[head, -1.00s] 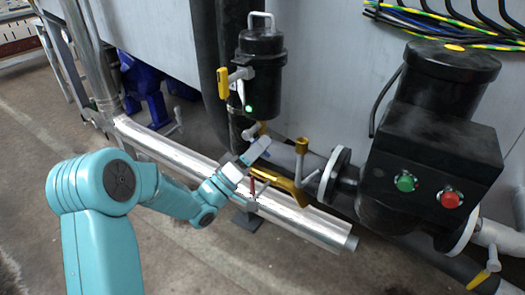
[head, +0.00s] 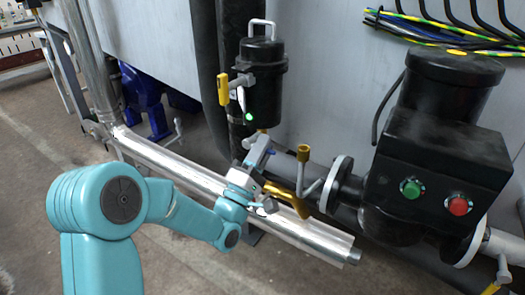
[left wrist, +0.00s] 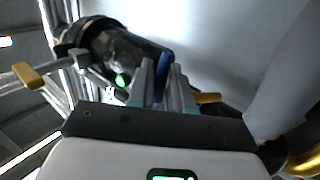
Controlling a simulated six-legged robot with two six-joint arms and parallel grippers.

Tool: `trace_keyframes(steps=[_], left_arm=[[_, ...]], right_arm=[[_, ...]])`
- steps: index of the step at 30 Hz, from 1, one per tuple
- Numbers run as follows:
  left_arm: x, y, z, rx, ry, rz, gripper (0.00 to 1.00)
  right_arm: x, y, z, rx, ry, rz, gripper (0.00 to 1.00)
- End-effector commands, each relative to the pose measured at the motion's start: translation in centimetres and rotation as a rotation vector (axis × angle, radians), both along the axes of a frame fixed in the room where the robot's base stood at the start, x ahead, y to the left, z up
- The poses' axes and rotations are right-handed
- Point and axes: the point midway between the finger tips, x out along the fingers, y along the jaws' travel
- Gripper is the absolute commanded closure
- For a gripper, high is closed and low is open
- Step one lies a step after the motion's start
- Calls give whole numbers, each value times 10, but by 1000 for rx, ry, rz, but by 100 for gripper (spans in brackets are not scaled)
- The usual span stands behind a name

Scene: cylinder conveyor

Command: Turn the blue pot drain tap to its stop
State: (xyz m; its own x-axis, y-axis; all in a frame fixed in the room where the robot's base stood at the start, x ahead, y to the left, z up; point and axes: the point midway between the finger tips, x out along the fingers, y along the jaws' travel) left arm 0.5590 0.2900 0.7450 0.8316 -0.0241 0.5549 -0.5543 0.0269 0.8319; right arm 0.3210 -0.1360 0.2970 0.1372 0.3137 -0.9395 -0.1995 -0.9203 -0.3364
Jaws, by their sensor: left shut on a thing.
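The black pot (head: 265,90) stands upright against the grey wall, with a green light low on its front. My left gripper (head: 262,150) is just below the pot and shut on the blue tap handle (head: 271,152), of which only a small bit shows. In the left wrist view, the blue handle (left wrist: 163,68) stands up between the two grey fingers of my left gripper (left wrist: 163,88). The pot shows there too (left wrist: 125,55). The tap's body is mostly hidden by the fingers. My right gripper is not in view.
A yellow-handled valve (head: 223,89) sits on the pot's left side. Another yellow tap (head: 303,152) stands close right of my gripper. A silver pipe (head: 180,172) runs below. A black box with green and red buttons (head: 435,175) is at right.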

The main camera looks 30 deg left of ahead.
Motion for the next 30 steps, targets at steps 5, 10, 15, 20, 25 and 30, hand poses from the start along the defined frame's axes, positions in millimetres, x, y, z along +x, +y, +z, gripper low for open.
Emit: trace_keyframes(steps=[5, 10, 15, 20, 25, 30], left_arm=[[0, 0, 1, -9, -1, 0, 100], [0, 1, 1, -9, -2, 0, 100], [0, 1, 1, -9, -2, 0, 64], [0, 0, 1, -8, -1, 1, 64], [0, 0, 0, -6, -1, 1, 64], [1, 0, -3, -6, -1, 1, 64]], right_arm=[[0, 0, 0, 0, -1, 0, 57], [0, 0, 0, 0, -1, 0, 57], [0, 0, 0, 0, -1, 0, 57], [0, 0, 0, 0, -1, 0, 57], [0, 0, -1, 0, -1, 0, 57], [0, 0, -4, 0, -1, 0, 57]])
